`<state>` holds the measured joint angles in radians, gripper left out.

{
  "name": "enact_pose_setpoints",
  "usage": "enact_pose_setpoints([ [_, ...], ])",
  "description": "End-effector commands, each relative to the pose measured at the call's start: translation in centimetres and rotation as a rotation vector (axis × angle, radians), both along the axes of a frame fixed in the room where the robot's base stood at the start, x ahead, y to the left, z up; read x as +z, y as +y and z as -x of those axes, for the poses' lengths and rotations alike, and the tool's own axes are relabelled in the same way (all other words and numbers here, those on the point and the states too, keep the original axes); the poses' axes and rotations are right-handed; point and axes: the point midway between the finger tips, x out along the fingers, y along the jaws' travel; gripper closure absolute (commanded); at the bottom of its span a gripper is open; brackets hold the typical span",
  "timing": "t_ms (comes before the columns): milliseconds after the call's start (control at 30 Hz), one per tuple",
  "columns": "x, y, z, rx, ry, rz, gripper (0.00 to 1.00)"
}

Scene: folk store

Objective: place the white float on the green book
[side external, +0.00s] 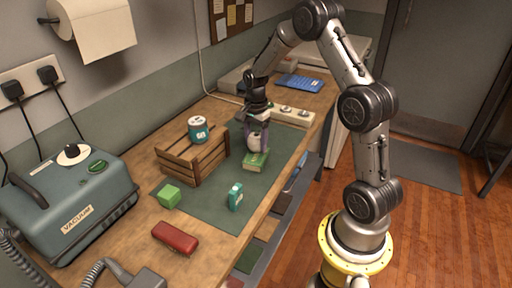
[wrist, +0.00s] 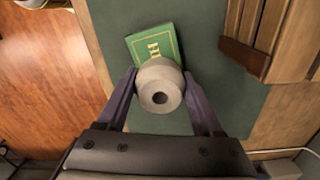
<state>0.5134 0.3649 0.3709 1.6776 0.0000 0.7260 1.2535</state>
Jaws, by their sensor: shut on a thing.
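The white float (wrist: 160,88) is round with a hole in its end. It shows between the two fingers of my gripper (wrist: 163,88) in the wrist view, and the fingers are shut on it. In the side view the float (side external: 254,144) is upright in my gripper (side external: 256,138), over the far part of the green book (side external: 256,163). The green book (wrist: 152,43) lies flat on the green mat and is partly hidden by the float. I cannot tell whether the float touches the book.
A green cube (side external: 168,196), a teal box (side external: 235,196) and a red case (side external: 174,238) lie nearer. A power strip (side external: 294,115) is behind. The mat (side external: 205,205) has free room.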

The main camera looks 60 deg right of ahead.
Motion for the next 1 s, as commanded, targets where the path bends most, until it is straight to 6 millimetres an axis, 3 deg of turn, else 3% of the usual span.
enact_pose_setpoints([
  [133, -2.1, 0.1, 0.1, 0.000, 0.004, -0.002, 0.87],
  [533, -2.6, 0.1, 0.1, 0.000, 0.002, -0.001, 0.87],
  [567, -2.6, 0.1, 0.1, 0.000, 0.002, -0.001, 0.29],
  [600, -2.6, 0.1, 0.1, 0.000, 0.002, -0.001, 0.21],
  [700, -2.6, 0.1, 0.1, 0.000, 0.002, -0.001, 0.03],
  [1000, -2.5, 0.1, 0.1, 0.000, 0.002, -0.001, 0.02],
])
